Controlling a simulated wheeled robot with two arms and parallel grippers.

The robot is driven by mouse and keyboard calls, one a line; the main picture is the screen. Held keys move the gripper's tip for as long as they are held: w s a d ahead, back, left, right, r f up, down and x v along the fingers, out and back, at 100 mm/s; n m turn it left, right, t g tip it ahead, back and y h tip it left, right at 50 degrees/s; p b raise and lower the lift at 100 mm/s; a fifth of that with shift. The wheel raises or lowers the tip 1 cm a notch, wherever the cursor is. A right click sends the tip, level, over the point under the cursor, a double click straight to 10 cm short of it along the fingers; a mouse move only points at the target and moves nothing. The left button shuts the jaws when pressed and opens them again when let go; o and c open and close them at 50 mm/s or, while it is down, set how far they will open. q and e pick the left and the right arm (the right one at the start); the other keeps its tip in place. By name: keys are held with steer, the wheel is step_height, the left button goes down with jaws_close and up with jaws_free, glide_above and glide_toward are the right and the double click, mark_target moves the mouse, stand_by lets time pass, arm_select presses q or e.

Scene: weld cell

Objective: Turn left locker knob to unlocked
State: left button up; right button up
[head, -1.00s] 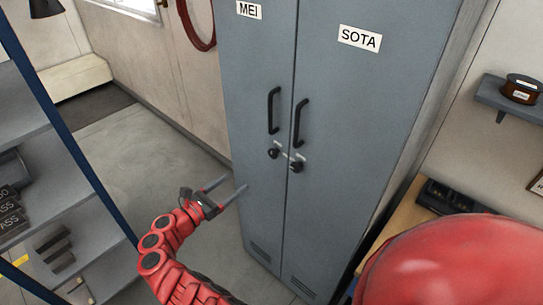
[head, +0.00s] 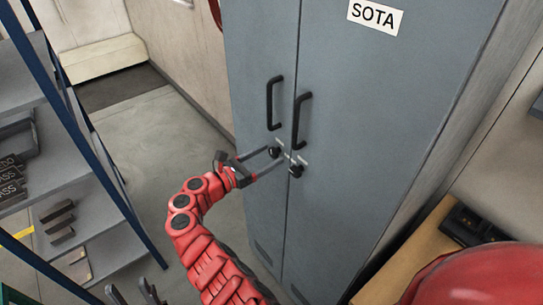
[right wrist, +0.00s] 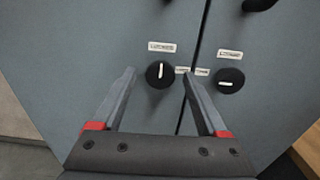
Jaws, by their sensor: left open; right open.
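The left locker knob (head: 273,151) is a round black knob on the left grey door. In the right wrist view the left knob (right wrist: 160,74) has its white mark upright, toward a small label above it; another small label is to its right. My right gripper (head: 269,159) is open at the left knob. In the right wrist view its fingertips (right wrist: 160,76) stand left and right of this knob; I cannot tell whether they touch it. My left gripper (head: 135,291) is open and empty at the bottom left, away from the locker.
The right door's knob (right wrist: 230,80) is close by, its mark lying level. Black handles (head: 275,103) (head: 301,120) stand out above the knobs. A shelf rack (head: 95,205) is at left, with open floor between. A wooden bench (head: 415,250) is at right.

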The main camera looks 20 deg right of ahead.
steer(key=shift+a, duration=0.1)
steer(key=shift+c, duration=0.6)
jaws_close()
